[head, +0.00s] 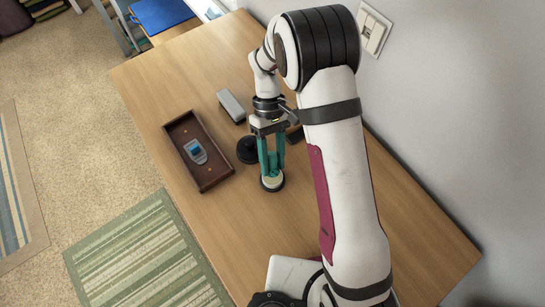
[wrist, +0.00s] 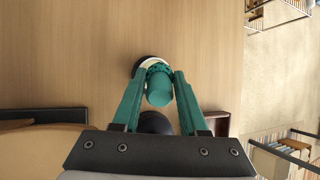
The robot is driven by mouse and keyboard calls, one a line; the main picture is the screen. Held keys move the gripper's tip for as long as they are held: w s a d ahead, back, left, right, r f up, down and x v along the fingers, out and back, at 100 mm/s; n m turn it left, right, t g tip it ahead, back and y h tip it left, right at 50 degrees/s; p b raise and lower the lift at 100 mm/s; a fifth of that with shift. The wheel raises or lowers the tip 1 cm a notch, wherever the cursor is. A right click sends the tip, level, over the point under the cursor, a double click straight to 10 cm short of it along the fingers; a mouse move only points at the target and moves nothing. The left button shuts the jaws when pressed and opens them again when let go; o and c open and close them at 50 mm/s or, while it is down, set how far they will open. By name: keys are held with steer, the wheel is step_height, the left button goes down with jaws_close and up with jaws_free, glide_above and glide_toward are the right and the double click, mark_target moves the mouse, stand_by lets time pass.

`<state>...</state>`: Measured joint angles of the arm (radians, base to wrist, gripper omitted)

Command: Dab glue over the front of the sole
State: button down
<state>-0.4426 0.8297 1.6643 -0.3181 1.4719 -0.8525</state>
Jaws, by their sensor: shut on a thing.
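My gripper (head: 271,158) has teal fingers pointing down at the table. It is shut on a teal cylinder, which shows between the fingertips in the wrist view (wrist: 159,90). A cream round piece with a dark rim (head: 272,183) is at the fingertips, at or just above the table. It also shows behind the cylinder in the wrist view (wrist: 148,66); whether the two are joined is unclear. A small grey piece with a blue part (head: 196,151) lies in a brown tray (head: 212,177), left of my gripper. I cannot tell if it is the sole. No glue is clearly visible.
A black round object (head: 247,150) stands between the tray and my gripper. A grey block (head: 231,105) lies farther back. A small dark object (head: 295,135) is partly hidden beside my arm. The wooden table (head: 240,220) is bare in front; a wall (head: 440,110) borders its right side.

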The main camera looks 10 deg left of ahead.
mark_target(273, 157)
steer(key=shift+f, duration=0.5)
stand_by(1.0)
steer(key=shift+r, duration=3.55)
steer(key=w+d+r+t+y, duration=0.1)
steer(key=w+d+r+t, duration=0.2)
steer(key=w+r, duration=0.35)
steer(key=w+d+r+t+y, duration=0.1)
steer(key=w+d+r+t, duration=0.25)
steer(key=w, duration=0.55)
steer(key=f, duration=0.4)
steer(key=shift+a, duration=0.3)
